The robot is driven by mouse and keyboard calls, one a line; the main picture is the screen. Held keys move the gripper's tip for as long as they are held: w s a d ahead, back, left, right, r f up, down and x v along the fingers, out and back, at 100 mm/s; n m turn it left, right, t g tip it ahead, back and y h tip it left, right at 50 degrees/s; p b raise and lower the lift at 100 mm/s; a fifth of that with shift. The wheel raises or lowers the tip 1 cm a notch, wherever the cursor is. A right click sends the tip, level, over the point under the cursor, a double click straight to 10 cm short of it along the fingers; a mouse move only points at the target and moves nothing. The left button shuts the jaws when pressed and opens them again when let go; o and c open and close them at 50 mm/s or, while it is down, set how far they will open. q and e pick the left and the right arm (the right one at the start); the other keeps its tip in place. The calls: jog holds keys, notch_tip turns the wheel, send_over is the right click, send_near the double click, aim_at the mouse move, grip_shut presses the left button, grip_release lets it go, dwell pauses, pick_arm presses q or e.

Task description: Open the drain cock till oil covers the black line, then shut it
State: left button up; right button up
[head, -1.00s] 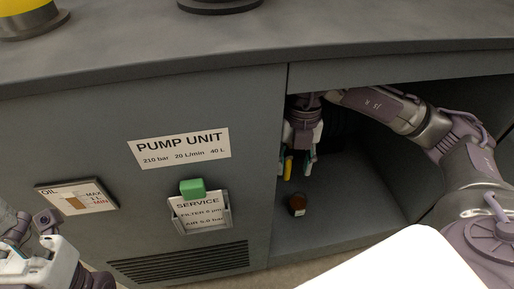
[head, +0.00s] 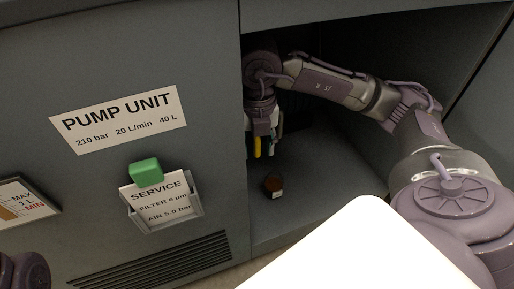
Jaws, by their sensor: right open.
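My right gripper (head: 263,143) hangs fingers down inside the open cabinet bay, open. A narrow yellow piece (head: 257,147) shows at its fingers; I cannot tell whether it is the drain cock's lever or whether the gripper touches it. A small dark brown jar (head: 273,186) with a pale label stands on the bay floor below the gripper, apart from it. The black line and the oil level cannot be made out. My left gripper's fingers are out of view; only a purple part of that arm shows at the lower left.
The pump unit's grey front panel (head: 210,60) borders the bay on the left. It carries an oil gauge plate (head: 22,205), a service card holder (head: 165,200) with a green block (head: 146,172), and a vent grille (head: 150,262). The bay floor (head: 325,195) right of the jar is clear.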

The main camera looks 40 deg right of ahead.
grip_shut()
